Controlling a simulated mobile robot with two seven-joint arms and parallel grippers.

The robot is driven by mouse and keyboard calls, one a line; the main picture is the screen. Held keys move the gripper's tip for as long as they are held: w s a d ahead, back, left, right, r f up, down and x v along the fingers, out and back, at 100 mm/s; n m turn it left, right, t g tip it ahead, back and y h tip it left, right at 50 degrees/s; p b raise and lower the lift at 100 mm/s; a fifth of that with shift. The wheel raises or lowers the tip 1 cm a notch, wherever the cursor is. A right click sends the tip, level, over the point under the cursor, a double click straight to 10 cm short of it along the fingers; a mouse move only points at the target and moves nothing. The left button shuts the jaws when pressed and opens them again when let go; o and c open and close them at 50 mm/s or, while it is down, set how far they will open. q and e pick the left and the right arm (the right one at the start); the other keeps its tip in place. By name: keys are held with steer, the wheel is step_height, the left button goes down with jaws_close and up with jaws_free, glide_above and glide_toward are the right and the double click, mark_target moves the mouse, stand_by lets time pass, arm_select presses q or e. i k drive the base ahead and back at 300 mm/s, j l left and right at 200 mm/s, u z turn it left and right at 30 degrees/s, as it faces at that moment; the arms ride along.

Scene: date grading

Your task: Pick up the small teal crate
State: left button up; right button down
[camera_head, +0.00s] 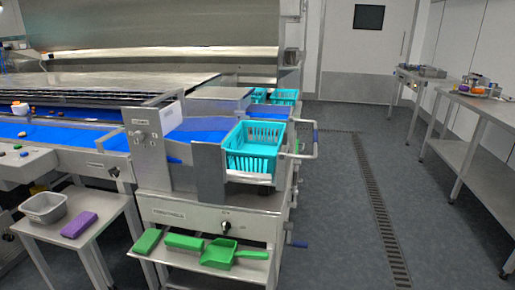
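A small teal crate (254,140) with slotted walls sits upright at the near end of the blue belt machine, on a metal ledge at its right corner. It looks empty, though its floor is only partly visible. Two more teal crates show farther back behind the machine, one at the right (285,97) and one at its left (259,95), partly hidden. Neither of my grippers is in view.
Green tools, including a dustpan (219,253), lie on a low shelf (190,278). A side table (67,240) holds a grey tub (44,207) and a purple block (79,224). Steel tables (483,104) line the right wall. The floor (345,215) between is clear, with a drain grate (377,205).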

mark_target(260, 156)
steer(key=i+l+u, duration=0.1)
steer(key=l, duration=0.25)
steer(key=i+l+u, duration=0.1)
steer(key=i+l, duration=0.15)
steer(key=i+l+u, duration=0.1)
steer(key=l, duration=0.4)
steer(key=i+l+u, duration=0.1)
steer(key=l, duration=0.3)
steer(key=i+l+u, duration=0.1)
steer(key=l, duration=0.3)
steer(key=i+l+u, duration=0.1)
steer(key=l, duration=0.3)
steer(key=i+l+u, duration=0.1)
steer(key=l, duration=0.3)
steer(key=i, duration=0.1)
